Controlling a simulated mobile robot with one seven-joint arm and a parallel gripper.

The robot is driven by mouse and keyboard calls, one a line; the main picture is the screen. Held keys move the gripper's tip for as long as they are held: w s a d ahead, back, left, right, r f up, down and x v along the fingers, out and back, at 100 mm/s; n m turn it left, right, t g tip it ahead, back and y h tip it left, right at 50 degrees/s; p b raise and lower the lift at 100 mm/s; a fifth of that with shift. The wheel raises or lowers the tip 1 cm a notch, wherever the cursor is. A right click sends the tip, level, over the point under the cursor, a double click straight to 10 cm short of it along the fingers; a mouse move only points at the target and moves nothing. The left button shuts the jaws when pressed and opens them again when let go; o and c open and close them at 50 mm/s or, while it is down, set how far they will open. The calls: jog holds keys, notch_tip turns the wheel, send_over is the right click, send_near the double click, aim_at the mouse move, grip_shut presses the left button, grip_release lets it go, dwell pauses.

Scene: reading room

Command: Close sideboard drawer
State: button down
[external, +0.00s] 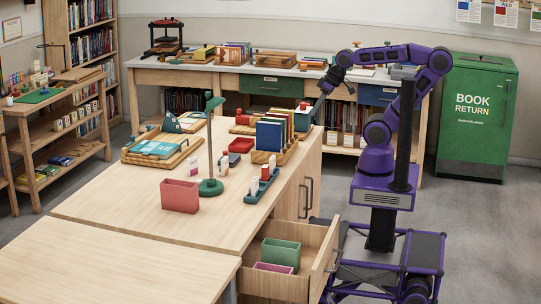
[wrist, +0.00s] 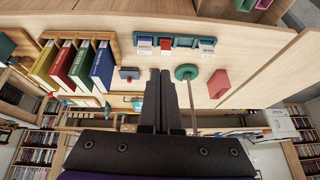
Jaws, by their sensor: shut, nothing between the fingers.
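A pale wooden drawer (external: 318,252) stands pulled open from the front end of the long wooden unit in the external view. It holds a green box (external: 280,253) and a pink box (external: 273,267). In the wrist view, a green box (wrist: 243,4) shows at the top edge. My gripper (external: 321,98) is shut and empty, pointing down near the far right end of the wooden unit. It is well away from the open drawer. Its closed fingers also show in the wrist view (wrist: 161,72). Contact with anything cannot be told.
The wooden top (external: 110,205) carries a green lamp (external: 210,187), a pink bin (external: 180,196), a book rack (external: 270,157) and trays. A cupboard handle (external: 308,197) juts from the unit's side. Behind stands a counter with a green drawer front (external: 275,85) and a blue one (external: 377,95).

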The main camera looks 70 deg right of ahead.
jog(key=w+d+r+m+t+y, duration=0.1)
jog(key=w+d+r+m+t, duration=0.6)
jog(key=w+d+r, duration=0.9)
jog(key=s+d+r+m+t+h, duration=0.1)
jog(key=d+r+m+h, duration=0.25)
jog(key=d, duration=0.65)
jog(key=d+r+m+h, duration=0.3)
jog(key=d+r+m, duration=0.1)
jog(key=d, duration=0.5)
jog(key=s+d+r+m+t+h, duration=0.1)
jog(key=d+r+m+h, duration=0.3)
jog(key=d, duration=0.6)
jog(key=s+d+r+m+g+h, duration=0.5)
jog(key=s+d+r+m+h, duration=0.2)
jog(key=s+d+r+h, duration=0.1)
jog(key=shift+s+d+r, duration=0.85)
jog(key=shift+d+r, duration=0.4)
jog(key=shift+d, duration=0.6)
